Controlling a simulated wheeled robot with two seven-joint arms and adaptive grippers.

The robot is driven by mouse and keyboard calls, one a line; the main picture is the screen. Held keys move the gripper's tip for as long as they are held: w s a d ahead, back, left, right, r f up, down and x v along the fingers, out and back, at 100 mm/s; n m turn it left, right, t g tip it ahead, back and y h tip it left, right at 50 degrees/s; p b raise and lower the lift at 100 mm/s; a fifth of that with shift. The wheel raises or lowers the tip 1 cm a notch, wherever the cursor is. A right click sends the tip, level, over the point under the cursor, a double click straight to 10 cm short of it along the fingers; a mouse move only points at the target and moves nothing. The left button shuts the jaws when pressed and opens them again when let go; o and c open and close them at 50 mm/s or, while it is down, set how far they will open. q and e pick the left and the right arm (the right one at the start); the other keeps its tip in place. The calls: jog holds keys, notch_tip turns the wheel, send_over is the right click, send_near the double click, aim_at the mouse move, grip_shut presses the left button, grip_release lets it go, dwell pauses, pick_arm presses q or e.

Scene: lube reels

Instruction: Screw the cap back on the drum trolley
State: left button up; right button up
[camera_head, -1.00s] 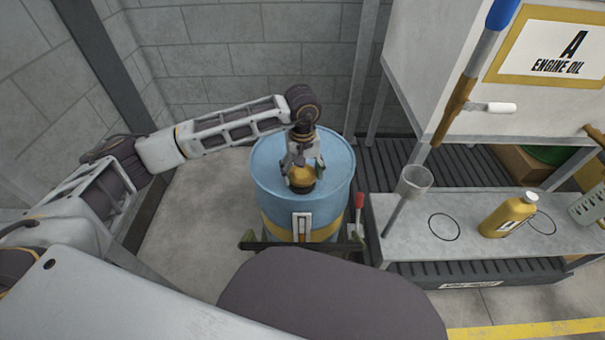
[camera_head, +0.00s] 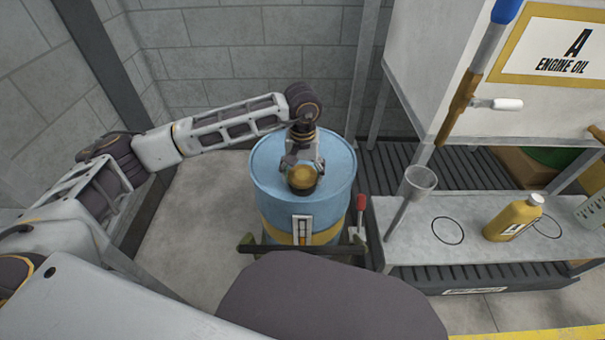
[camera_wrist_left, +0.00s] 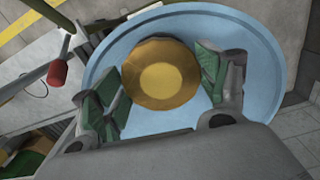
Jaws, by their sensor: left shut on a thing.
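The brass-coloured cap (camera_head: 302,177) is at the top of the blue drum (camera_head: 335,178), which stands on the trolley (camera_head: 330,248). My left gripper (camera_head: 302,165) points down over the drum and is shut on the cap. In the left wrist view the round cap (camera_wrist_left: 161,74) sits between the two green-padded fingers of my gripper (camera_wrist_left: 165,85), above the light blue drum top (camera_wrist_left: 235,30). The opening under the cap is hidden, so I cannot tell how far the cap is seated. My right gripper is not in view.
Right of the drum is a grey bench (camera_head: 400,245) with a funnel (camera_head: 420,180) and a yellow oil bottle (camera_head: 513,218). A red-gripped lever (camera_head: 361,203) stands close to the drum's right side. A block wall (camera_head: 240,60) is behind; bare floor lies left.

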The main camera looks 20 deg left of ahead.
pick_arm(q)
jog(key=shift+m+b, duration=1.2)
jog(key=shift+m, duration=0.9)
jog(key=shift+a, duration=0.1)
jog(key=shift+f+m+b, duration=0.1)
jog(key=shift+m+b, duration=0.35)
jog(key=shift+m, duration=0.25)
jog(key=shift+m+b, duration=0.95)
jog(key=shift+m, duration=0.95)
jog(key=o, duration=1.1)
jog(key=shift+o, duration=0.2)
